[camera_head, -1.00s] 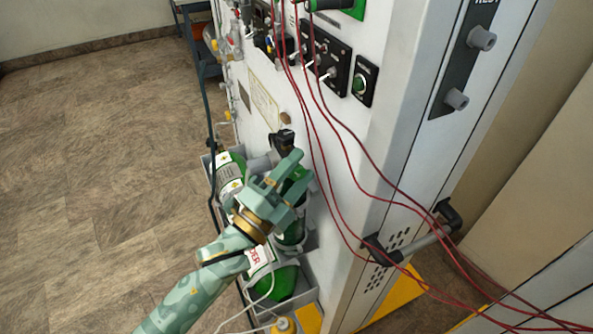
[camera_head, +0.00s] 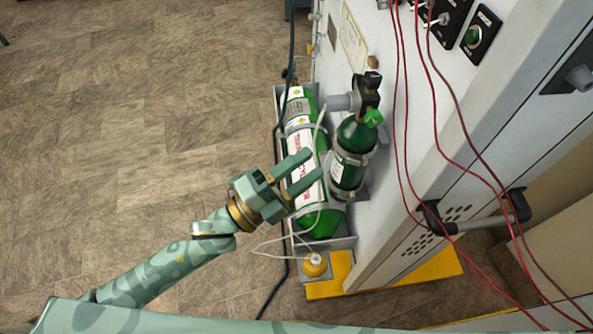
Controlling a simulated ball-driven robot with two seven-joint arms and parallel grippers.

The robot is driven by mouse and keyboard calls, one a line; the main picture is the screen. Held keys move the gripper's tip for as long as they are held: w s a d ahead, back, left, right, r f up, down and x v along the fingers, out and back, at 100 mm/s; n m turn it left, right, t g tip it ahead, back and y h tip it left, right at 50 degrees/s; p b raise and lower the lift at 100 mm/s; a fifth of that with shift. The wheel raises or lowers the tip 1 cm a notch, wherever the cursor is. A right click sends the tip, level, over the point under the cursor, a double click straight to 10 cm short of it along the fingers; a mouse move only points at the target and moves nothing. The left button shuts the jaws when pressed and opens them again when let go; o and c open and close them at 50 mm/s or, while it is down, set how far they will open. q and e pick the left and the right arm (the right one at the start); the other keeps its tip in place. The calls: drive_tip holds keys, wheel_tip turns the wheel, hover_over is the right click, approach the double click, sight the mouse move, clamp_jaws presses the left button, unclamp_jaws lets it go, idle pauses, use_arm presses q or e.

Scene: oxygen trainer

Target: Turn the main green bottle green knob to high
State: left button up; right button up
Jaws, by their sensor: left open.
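A smaller green bottle (camera_head: 350,150) is strapped to the white cabinet, with a black valve on top. A bright green knob (camera_head: 373,118) sits at its neck, facing right. My left gripper (camera_head: 314,165) comes in from the lower left. Its two fingers are apart with nothing between them. It covers part of the larger bottle, and its fingertips lie left of the smaller bottle, below and left of the green knob. My right gripper is not in view.
The white cabinet (camera_head: 385,150) rises on the right, with red cables (camera_head: 437,140) hanging down its front and a black-ended handle (camera_head: 480,222). A thin white tube runs past the bottles to a small yellow-orange fitting (camera_head: 315,266). Open floor (camera_head: 130,130) lies to the left.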

sight(369, 122)
use_arm(q)
drive_tip(key=shift+s+a+f, duration=0.2)
drive_tip(key=shift+s+a, duration=0.15)
drive_tip(key=shift+a, duration=0.15)
drive_tip(key=shift+r, duration=0.1)
wheel_tip(369, 122, up, 11)
drive_tip(key=m+g+y+p, duration=0.2)
drive_tip(key=m+g+p, duration=0.1)
drive_tip(key=p, duration=0.3)
drive_tip(key=w+d+f, duration=0.2)
drive_tip(key=w+d, duration=0.1)
drive_tip(key=d, duration=0.1)
drive_tip(key=w+d+f+y+b, duration=0.1)
drive_tip(key=w+d+f, duration=0.1)
drive_tip(key=d, duration=0.2)
drive_tip(key=w+d+f+y+b, duration=0.1)
drive_tip(key=w+d, duration=0.2)
drive_tip(key=d, duration=0.1)
drive_tip(key=shift+w+d+f+g, duration=0.3)
drive_tip(key=shift+w+d+f, duration=0.05)
drive_tip(key=shift+d+f, duration=0.05)
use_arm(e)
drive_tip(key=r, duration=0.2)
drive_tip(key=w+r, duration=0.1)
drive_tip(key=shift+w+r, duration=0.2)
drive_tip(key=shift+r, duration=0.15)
